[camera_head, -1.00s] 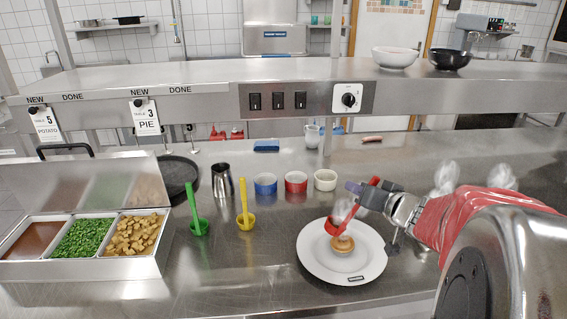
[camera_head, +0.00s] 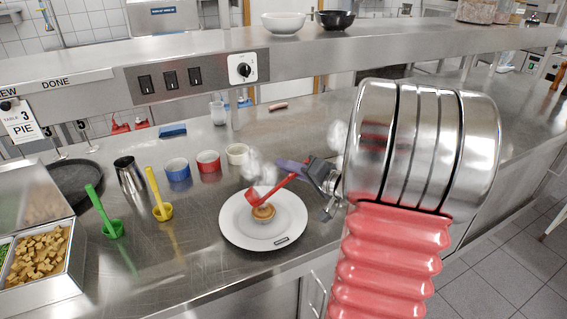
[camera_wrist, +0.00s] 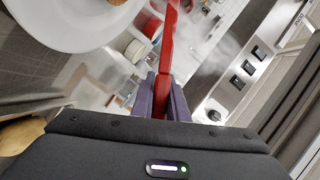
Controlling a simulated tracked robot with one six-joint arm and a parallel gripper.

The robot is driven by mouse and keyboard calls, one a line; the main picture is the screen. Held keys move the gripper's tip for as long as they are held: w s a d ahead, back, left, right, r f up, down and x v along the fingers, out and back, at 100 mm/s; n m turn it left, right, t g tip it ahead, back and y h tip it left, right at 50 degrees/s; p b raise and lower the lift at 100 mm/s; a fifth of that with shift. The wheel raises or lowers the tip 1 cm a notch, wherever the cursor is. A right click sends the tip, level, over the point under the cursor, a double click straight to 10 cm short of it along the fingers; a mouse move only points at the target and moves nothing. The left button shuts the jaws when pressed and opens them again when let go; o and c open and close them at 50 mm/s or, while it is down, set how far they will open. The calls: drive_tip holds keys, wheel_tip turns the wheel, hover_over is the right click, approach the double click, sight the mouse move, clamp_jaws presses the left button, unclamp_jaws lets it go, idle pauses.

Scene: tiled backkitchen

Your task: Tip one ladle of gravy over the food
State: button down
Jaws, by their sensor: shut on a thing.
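My gripper (camera_head: 300,172) is shut on the handle of a red ladle (camera_head: 258,195), from the right of the plate. In the wrist view the red handle (camera_wrist: 167,50) stands between the purple fingers (camera_wrist: 160,92). The ladle's bowl is close above a small round pie (camera_head: 264,213) and looks tilted; I cannot tell if it touches the pie or what is in it. The pie sits on a white plate (camera_head: 291,222), which also shows in the wrist view (camera_wrist: 55,32). Pale steam rises around the ladle.
Left of the plate are a yellow ladle (camera_head: 155,190), a green ladle (camera_head: 103,215), a metal jug (camera_head: 130,178) and blue, red and white bowls. A tray of brown cubes (camera_head: 38,255) is at far left. A steel shelf (camera_head: 400,62) spans behind. The counter front is clear.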

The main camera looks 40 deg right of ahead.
drive_tip(key=w+a+r+n+g+h, duration=0.2)
drive_tip(key=w+a+r+n+h, duration=0.1)
drive_tip(key=a+r+n, duration=0.5)
drive_tip(key=shift+a+r+g+h, duration=0.3)
drive_tip(key=shift+a+r+h, duration=0.6)
drive_tip(key=shift+a+r, duration=0.8)
idle(1.0)
drive_tip(key=shift+s+a+f, duration=0.1)
drive_tip(key=shift+f, duration=0.05)
idle(0.4)
